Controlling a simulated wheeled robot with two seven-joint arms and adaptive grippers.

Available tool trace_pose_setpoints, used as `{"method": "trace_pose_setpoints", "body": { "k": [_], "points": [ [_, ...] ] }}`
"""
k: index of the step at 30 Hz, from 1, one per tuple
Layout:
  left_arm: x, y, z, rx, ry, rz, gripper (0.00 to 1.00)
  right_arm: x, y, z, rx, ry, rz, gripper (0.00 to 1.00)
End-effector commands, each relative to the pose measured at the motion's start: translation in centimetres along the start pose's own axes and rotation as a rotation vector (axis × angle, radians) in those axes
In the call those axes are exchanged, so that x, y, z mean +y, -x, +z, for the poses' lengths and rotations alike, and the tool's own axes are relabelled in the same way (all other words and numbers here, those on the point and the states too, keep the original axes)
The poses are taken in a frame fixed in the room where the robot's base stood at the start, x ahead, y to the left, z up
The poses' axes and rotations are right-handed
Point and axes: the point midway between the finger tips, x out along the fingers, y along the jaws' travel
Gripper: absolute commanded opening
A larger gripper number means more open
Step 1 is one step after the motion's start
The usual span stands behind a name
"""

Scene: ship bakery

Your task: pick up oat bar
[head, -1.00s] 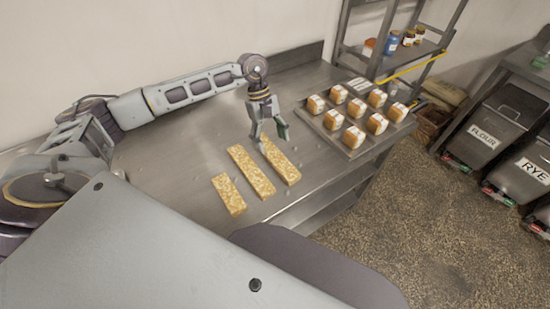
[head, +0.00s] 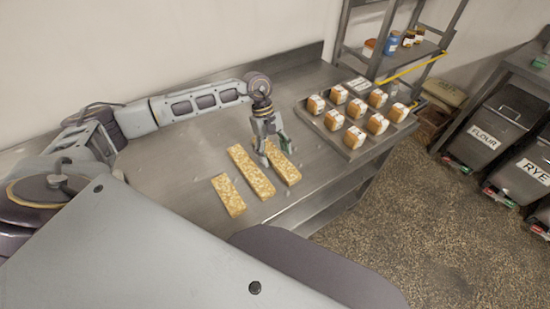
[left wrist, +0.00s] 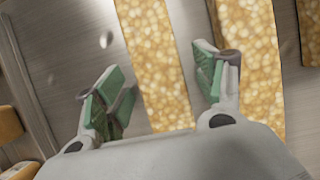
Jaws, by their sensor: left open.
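Three golden oat bars lie side by side on the steel table: a left one (head: 229,195), a middle one (head: 250,172) and a right one (head: 284,166). My left gripper (head: 273,152) is open over the far part of the right bar, pointing down. In the left wrist view, its green-padded fingers (left wrist: 162,92) stand on either side of the right bar (left wrist: 152,50), with nothing held. The middle bar (left wrist: 248,45) lies just beyond one finger, and the left bar (left wrist: 311,28) shows at the right edge. My right gripper is out of view.
A tray (head: 350,153) of several wrapped loaves stands on the table to the right of the bars. A metal rack (head: 425,48) with jars stands behind it. The steel table (head: 180,160) is bare left of the bars. Flour and rye bins (head: 487,135) stand at far right.

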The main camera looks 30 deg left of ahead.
Motion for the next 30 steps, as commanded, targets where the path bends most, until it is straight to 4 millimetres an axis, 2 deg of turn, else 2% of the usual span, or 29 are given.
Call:
{"method": "trace_pose_setpoints", "body": {
  "k": [4,10,23,30],
  "points": [
    [0.0,0.1,0.0,0.0,0.0,0.0,0.7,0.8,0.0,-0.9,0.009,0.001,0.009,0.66],
    [0.0,0.1,0.0,0.0,0.0,0.0,0.7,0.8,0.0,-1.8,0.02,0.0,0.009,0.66],
    [0.0,0.1,0.0,0.0,0.0,0.0,0.15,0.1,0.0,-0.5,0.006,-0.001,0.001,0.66],
    [0.0,0.1,0.0,0.0,0.0,0.001,0.15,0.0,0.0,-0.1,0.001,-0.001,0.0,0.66]
  ]
}}
